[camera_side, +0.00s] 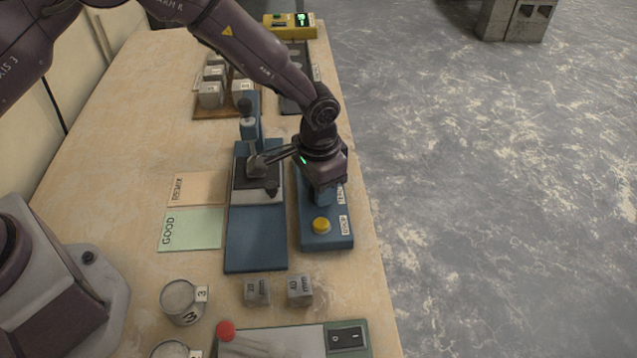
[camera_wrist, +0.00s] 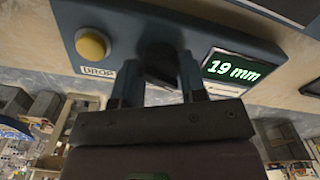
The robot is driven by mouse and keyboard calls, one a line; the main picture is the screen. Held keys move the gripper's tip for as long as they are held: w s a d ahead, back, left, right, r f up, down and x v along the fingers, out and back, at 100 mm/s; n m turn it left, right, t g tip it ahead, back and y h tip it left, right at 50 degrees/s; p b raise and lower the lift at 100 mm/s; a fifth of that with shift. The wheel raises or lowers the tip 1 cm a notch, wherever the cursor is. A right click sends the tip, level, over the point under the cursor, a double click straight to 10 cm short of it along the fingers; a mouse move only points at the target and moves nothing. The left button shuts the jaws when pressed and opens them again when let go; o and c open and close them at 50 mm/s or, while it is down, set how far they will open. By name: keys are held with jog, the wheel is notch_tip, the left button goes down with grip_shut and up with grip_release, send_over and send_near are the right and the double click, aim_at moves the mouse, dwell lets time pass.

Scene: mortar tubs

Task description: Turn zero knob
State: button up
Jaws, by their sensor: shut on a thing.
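The blue control box (camera_side: 338,242) stands near the right edge of the table. It has a yellow button (camera_wrist: 92,45) labelled DROP and a lit display (camera_wrist: 230,67) reading 19 mm. The yellow button also shows in the side view (camera_side: 321,226). My gripper (camera_wrist: 160,62) is over the box, between button and display, with its fingers shut on a dark knob (camera_wrist: 158,70). The fingers hide much of the knob, and its pointer or marks cannot be made out. In the side view my gripper (camera_side: 324,190) hides the knob and display.
A blue stand (camera_side: 256,238) with a dark plate is just left of the box. Green GOOD (camera_side: 190,230) and orange (camera_side: 197,188) cards lie further left. Two grey cubes (camera_side: 257,291) (camera_side: 300,290), a tub (camera_side: 181,300) and a switch panel (camera_side: 348,338) are in front.

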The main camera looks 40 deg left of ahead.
jog(key=shift+m, duration=0.8)
jog(key=shift+r, duration=0.1)
jog(key=o, duration=0.9)
notch_tip(320, 180, up, 13)
jog(key=shift+f, duration=0.1)
jog(key=shift+s, duration=0.1)
